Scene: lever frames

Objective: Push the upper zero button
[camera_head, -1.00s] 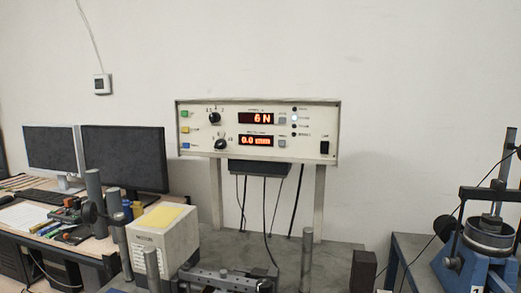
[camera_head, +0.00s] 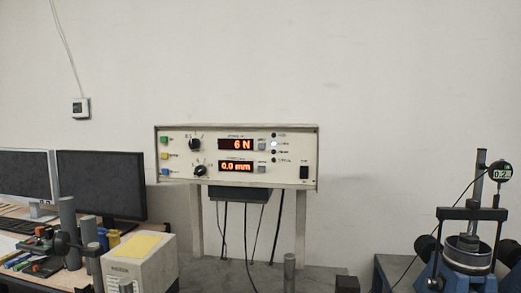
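The control box (camera_head: 220,176) is a cream panel standing on two light legs against the wall, in the middle of the head view. Its upper red display (camera_head: 237,144) reads 6 N and its lower display (camera_head: 236,167) reads 0.0 mm. A small grey upper button (camera_head: 261,144) sits just right of the upper display, and a similar lower button (camera_head: 261,167) sits right of the lower display. The lettering on the buttons is too small to read. Neither of my grippers is in view.
A bench (camera_head: 230,278) lies below the box, with a metal post (camera_head: 289,272) on it. Monitors (camera_head: 102,183) and a pale box with a yellow pad (camera_head: 137,246) stand left. A blue test device (camera_head: 468,262) stands right. Cables hang beneath the panel.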

